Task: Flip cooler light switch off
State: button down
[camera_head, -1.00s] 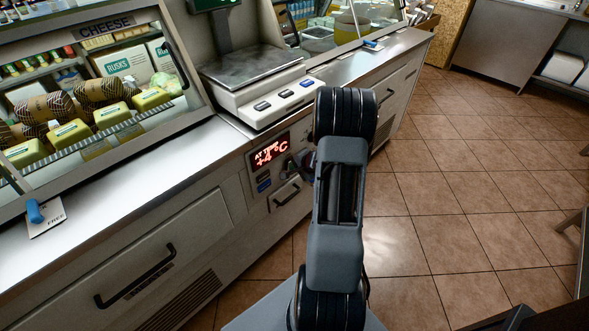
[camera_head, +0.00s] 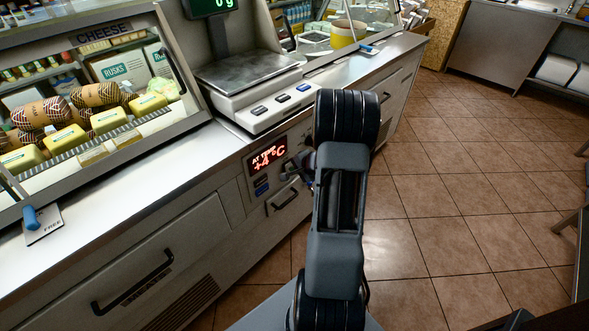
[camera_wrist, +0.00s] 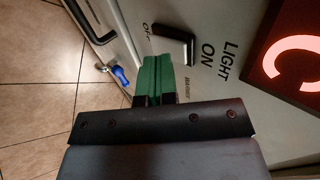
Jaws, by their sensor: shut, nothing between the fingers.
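The light switch (camera_wrist: 173,33) is a black lever on the pale cooler panel in the wrist view. OFF is printed beside its left end, and ON and LIGHT are to its right. I cannot tell which way it is set. My gripper (camera_wrist: 157,62) has green fingers that are shut and empty, with their tips just below the lever. I cannot tell whether they touch it. In the head view my arm hides most of the switch area, right of the red +4°C display (camera_head: 268,158).
The display's edge (camera_wrist: 290,60) is close on the right in the wrist view. A drawer handle (camera_head: 286,199) sits below the panel. A scale (camera_head: 250,85) and a cheese case (camera_head: 150,128) stand on the counter. Tiled floor on the right is open.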

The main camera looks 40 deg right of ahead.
jog(key=f+p+v, duration=0.1)
jog(key=v, duration=1.1)
jog(key=shift+s+r, duration=0.2)
jog(key=shift+s, duration=0.35)
jog(key=shift+d, duration=0.15)
jog(key=f+b, duration=0.1)
jog(key=b, duration=0.2)
jog(key=s+f+t+b, duration=0.1)
jog(key=b, duration=0.5)
jog(key=shift+s+f+b, duration=0.35)
jog(key=shift+f+b, duration=0.05)
